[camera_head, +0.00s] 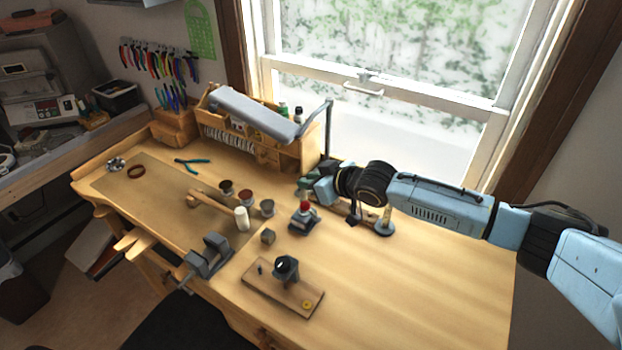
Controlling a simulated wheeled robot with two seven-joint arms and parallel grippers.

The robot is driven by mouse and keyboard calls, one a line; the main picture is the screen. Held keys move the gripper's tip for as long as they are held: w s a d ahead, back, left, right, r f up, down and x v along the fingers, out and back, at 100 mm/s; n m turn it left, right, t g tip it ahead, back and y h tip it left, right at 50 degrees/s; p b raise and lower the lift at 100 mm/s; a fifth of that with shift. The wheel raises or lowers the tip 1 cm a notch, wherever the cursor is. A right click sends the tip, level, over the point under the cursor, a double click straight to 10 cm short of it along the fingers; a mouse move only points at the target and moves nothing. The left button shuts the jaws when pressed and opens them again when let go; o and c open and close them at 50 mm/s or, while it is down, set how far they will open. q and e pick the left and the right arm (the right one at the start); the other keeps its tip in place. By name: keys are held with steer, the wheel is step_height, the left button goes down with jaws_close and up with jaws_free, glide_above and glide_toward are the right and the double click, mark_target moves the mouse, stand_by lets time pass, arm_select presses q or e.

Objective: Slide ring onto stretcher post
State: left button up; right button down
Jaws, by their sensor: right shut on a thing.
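My right gripper (312,184) reaches in from the right over the back middle of the bench. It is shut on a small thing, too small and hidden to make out. A small dark device with a red top (304,208) stands just in front of and below it. A short tan post on a round blue-grey base (385,227) stands under my right forearm, partly hidden by it. I cannot tell for sure which upright is the stretcher post. A small yellow round piece (307,303) lies on a wooden board near the front. My left gripper is not in view.
The wooden board (258,297) carries a dark upright device (286,268). A tool rack (250,118) is behind. The bench's right front is clear.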

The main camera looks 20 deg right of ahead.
steer(key=shift+f, duration=0.15)
steer(key=c, duration=1.2)
jaws_free()
steer(key=b+v, duration=0.1)
steer(key=v, duration=1.2)
steer(key=shift+s, duration=0.15)
